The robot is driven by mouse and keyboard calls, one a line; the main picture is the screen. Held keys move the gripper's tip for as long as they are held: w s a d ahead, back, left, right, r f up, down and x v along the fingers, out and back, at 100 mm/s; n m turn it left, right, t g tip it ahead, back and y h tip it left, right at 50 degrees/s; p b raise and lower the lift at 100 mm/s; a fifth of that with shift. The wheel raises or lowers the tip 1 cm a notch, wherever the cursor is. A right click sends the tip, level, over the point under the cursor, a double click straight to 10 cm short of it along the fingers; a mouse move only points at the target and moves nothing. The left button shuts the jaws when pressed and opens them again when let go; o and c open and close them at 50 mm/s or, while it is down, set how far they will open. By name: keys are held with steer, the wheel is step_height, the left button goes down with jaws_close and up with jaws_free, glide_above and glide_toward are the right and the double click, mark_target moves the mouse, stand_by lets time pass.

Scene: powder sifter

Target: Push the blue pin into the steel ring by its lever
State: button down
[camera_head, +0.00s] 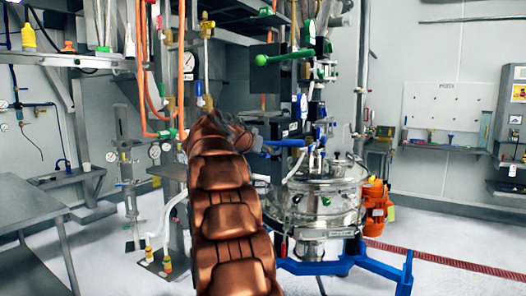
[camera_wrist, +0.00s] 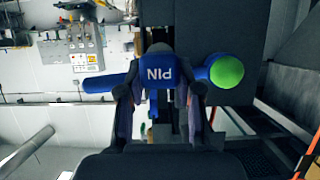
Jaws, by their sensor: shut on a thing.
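In the wrist view, the blue pin (camera_wrist: 158,76) shows as a block with upside-down "PIN" lettering. A blue lever bar (camera_wrist: 98,84) sticks out to its left, and a blue piece with a round green end (camera_wrist: 227,72) shows to its right. My gripper (camera_wrist: 160,92) is shut on the pin, with one dark finger on each side. In the head view, a blue lever (camera_head: 284,143) shows just right of the end of my copper-coloured arm, which hides most of my gripper. I cannot make out the steel ring in either view.
A round steel sifter vessel (camera_head: 325,198) stands right of my arm on a blue frame (camera_head: 380,268), with an orange motor (camera_head: 375,205) at its side. A green-handled lever (camera_head: 285,58) is above.

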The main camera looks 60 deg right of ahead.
steer(key=shift+d+p, duration=0.45)
steer(key=shift+d, duration=1)
steer(key=c, duration=0.7)
jaws_free()
steer(key=shift+a+r, duration=0.1)
steer(key=v, duration=1.1)
steer(key=shift+a, duration=0.4)
steer(key=shift+w, duration=0.1)
